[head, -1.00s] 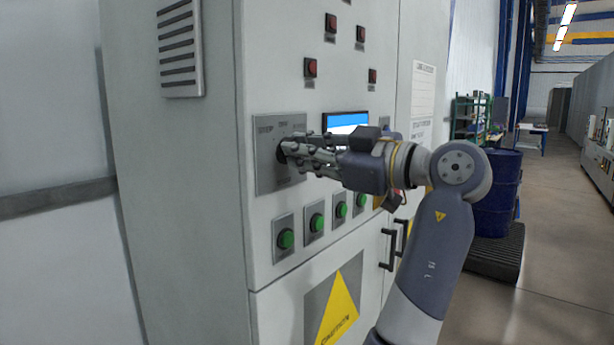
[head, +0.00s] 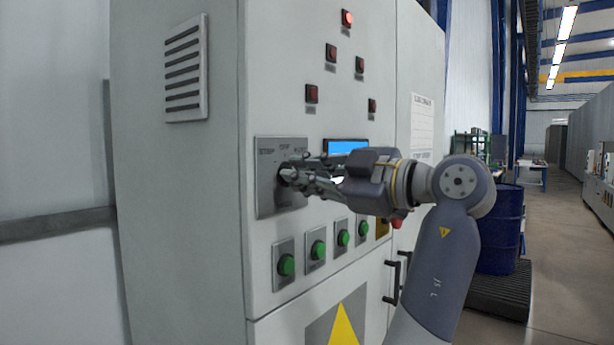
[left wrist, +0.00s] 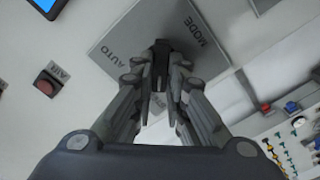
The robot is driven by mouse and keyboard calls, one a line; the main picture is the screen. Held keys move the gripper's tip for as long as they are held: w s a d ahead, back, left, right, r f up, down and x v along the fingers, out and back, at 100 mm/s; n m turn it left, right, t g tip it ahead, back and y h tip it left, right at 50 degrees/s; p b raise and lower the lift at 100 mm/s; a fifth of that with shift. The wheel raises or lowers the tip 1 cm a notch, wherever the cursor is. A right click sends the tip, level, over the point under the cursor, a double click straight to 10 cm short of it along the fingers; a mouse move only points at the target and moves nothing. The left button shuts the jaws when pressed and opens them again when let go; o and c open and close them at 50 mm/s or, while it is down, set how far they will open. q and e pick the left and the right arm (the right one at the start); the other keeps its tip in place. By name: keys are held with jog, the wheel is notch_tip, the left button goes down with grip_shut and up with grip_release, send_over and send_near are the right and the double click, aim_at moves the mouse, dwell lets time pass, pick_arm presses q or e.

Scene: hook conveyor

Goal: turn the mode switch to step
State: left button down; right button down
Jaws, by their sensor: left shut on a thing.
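The mode switch is a dark knob (head: 286,172) on a grey metal plate (head: 266,196) on the cabinet front. In the left wrist view the black knob (left wrist: 160,62) sits between the fingertips, and the plate (left wrist: 128,38) shows the words MODE and AUTO. A third label behind the fingers is partly hidden. My left gripper (head: 292,176) is shut on the knob, reaching it from the right. The knob's exact pointing direction is hidden by the fingers. My right gripper is in neither view.
Green buttons (head: 318,250) line the cabinet below the plate. Red lamps (head: 312,94) are above, the top one lit. A small blue screen (head: 346,147) sits behind my gripper. Black door handles (head: 392,281) stick out lower down. A blue drum (head: 498,230) stands right of the cabinet.

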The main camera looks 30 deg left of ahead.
pick_arm(q)
jog(key=shift+r, duration=0.1)
jog(key=c, duration=1.9)
grip_release()
jog(key=shift+a, duration=0.1)
jog(key=o, duration=0.3)
jog(key=shift+a, duration=0.2)
jog(key=d, duration=0.7)
jog(key=shift+s+d, duration=0.25)
